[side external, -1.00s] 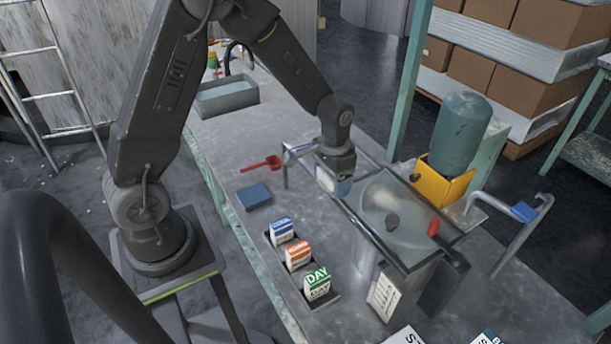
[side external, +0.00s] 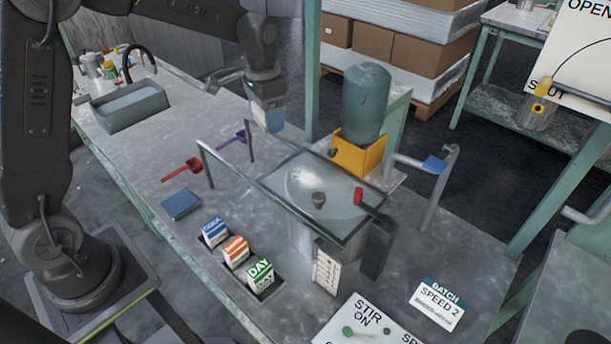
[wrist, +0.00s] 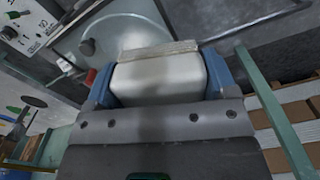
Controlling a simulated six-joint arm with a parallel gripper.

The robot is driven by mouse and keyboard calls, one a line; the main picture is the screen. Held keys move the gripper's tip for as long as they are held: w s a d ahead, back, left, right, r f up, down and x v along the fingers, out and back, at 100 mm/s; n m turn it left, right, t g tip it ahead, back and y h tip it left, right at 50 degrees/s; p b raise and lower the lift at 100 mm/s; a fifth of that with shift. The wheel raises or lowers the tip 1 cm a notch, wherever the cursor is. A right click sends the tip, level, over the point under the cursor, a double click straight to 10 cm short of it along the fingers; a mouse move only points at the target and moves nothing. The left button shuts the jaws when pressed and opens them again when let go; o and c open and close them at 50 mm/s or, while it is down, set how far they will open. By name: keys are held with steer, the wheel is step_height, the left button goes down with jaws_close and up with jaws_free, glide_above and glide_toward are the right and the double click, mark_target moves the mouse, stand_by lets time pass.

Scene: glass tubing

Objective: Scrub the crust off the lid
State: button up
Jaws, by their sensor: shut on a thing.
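The lid is a clear glass plate in a dark frame (side external: 285,188) over a metal vessel, with a grey knob in its middle. A pale, cloudy patch shows on the glass, too faint to tell as crust. My gripper (side external: 270,118) is in the air above and behind the lid's far left corner, apart from it. In the wrist view its blue fingers are shut on a white block (wrist: 158,78) with a thin, rough, beige layer along its far edge. The lid (wrist: 122,28) shows beyond the block there, with its knob at the upper left.
A red handle (side external: 359,196) stands at the lid's right side.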

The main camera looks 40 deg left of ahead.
mark_target(294, 167)
steer(key=shift+w+d+f+n, duration=0.6)
steer(key=shift+f+n, duration=0.9)
steer(key=shift+f, duration=0.7)
steer(key=shift+w+d+f+n, duration=0.5)
steer(key=shift+f+n, duration=1)
steer(key=shift+f, duration=0.7)
steer(key=shift+w+d+f+n, duration=0.6)
steer(key=shift+f+n, duration=0.9)
steer(key=shift+f, duration=0.7)
steer(key=shift+d+f, duration=0.5)
steer(key=shift+f, duration=0.1)
steer(key=shift+c, duration=0.3)
steer(key=shift+d, duration=4.85)
steer(key=shift+a, duration=5.5)
steer(key=shift+w, duration=0.45)
steer(key=shift+w+d, duration=0.2)
steer(key=shift+d, duration=5.2)
steer(key=shift+a, duration=5.45)
step_height(294, 167, up, 8)
steer(key=shift+r, duration=0.15)
steer(key=shift+d, duration=0.1)
